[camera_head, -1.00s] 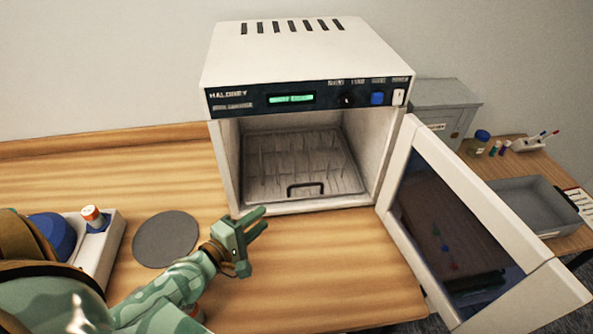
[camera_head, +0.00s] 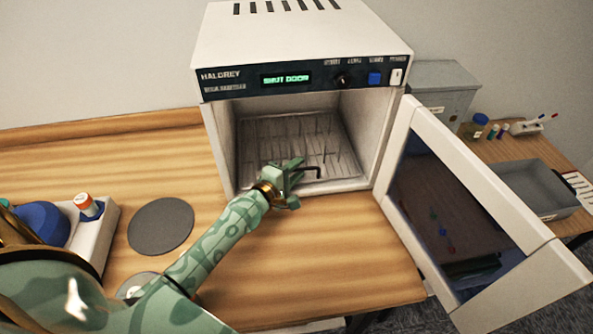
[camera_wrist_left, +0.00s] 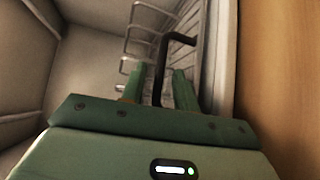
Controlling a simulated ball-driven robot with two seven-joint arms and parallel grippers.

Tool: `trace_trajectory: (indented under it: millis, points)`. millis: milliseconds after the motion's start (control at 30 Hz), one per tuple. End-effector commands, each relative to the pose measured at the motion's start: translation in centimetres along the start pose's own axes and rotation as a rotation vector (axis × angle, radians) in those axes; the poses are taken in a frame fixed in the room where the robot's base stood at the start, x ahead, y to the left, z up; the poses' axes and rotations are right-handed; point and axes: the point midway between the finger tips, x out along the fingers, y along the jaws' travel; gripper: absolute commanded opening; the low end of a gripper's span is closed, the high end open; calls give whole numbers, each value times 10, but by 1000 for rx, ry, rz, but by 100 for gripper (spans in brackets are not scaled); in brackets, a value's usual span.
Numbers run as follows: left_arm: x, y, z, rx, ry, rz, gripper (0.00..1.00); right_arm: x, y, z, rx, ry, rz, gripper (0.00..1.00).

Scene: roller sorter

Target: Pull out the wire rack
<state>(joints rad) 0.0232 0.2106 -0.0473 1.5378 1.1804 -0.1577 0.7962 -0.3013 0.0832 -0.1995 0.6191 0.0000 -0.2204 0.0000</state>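The wire rack (camera_head: 292,140) lies flat inside the white cabinet (camera_head: 290,45), whose door (camera_head: 465,210) stands open to the right. The rack's dark bent handle (camera_head: 319,173) is at its front edge; its left part is hidden by my left gripper (camera_head: 296,171) in the head view. In the left wrist view, my left gripper (camera_wrist_left: 160,82) is open, with its two green fingers on either side of the dark handle (camera_wrist_left: 178,38). Gaps show between the fingers and the handle. Wire loops of the rack (camera_wrist_left: 150,12) show beyond. My right gripper is not in view.
A grey disc (camera_head: 161,226) lies on the wooden bench left of my left arm. A white holder (camera_head: 98,233) with an orange-capped vial (camera_head: 88,206) is farther left. A grey tray (camera_head: 541,189) sits right of the door. The bench before the cabinet is mostly clear.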

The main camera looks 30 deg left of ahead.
Motion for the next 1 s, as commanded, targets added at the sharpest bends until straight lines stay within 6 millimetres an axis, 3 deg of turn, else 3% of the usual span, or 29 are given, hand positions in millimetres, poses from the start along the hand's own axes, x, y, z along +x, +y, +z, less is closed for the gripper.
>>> trace_trajectory:
  millis: [267,400,733,1000]
  points:
    - [2,0,0,0,0,0,30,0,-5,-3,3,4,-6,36]
    - [2,0,0,0,0,0,0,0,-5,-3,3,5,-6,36]
    - [-6,-1,7,0,0,-1,0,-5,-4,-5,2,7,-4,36]
    - [-47,-10,48,-2,-2,-4,0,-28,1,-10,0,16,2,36]
